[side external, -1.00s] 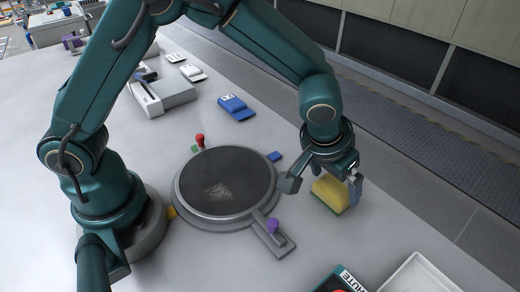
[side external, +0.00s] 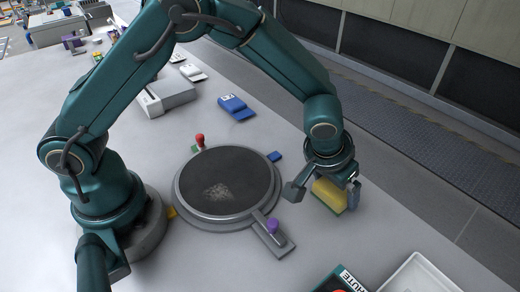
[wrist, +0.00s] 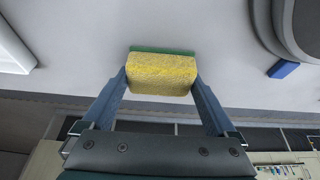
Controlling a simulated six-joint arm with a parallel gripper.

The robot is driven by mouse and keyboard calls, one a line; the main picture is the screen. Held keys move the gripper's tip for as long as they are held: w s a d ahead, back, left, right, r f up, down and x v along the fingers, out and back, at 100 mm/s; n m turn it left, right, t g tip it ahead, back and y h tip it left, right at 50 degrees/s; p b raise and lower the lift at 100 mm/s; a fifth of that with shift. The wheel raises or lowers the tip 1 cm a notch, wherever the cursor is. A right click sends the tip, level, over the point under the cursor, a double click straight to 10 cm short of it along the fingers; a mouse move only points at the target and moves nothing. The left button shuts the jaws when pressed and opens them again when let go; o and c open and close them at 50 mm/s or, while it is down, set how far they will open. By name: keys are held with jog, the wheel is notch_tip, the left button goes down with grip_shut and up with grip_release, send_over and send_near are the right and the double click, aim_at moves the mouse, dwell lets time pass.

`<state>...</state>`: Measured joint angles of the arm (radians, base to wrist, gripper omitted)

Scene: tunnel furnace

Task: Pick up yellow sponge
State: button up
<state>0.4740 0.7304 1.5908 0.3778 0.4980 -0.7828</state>
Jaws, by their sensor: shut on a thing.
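The yellow sponge (side external: 329,195) has a green scouring layer on one face. It is at the right of the round plate in the side external view, under my wrist. My gripper (side external: 326,192) is shut on it, with one finger on either side. The wrist view shows the sponge (wrist: 162,73) between the two fingertips of my gripper (wrist: 161,80), its green layer along the top edge. Whether the sponge touches the table is hard to tell.
A round dark plate (side external: 224,183) with a purple knob (side external: 272,226) and a red knob (side external: 199,141) lies left of the sponge. A white tray (side external: 420,275) and a dark green box (side external: 340,281) stand at the front right. A blue device (side external: 236,106) lies behind.

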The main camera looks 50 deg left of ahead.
jog(key=shift+r, duration=0.1)
notch_tip(320, 180, up, 4)
jog(key=shift+r, duration=0.2)
jog(key=a+r, duration=0.6)
jog(key=a, duration=0.5)
jog(key=shift+s+a+r, duration=0.2)
jog(key=shift+s+a, duration=0.15)
jog(key=shift+s, duration=0.05)
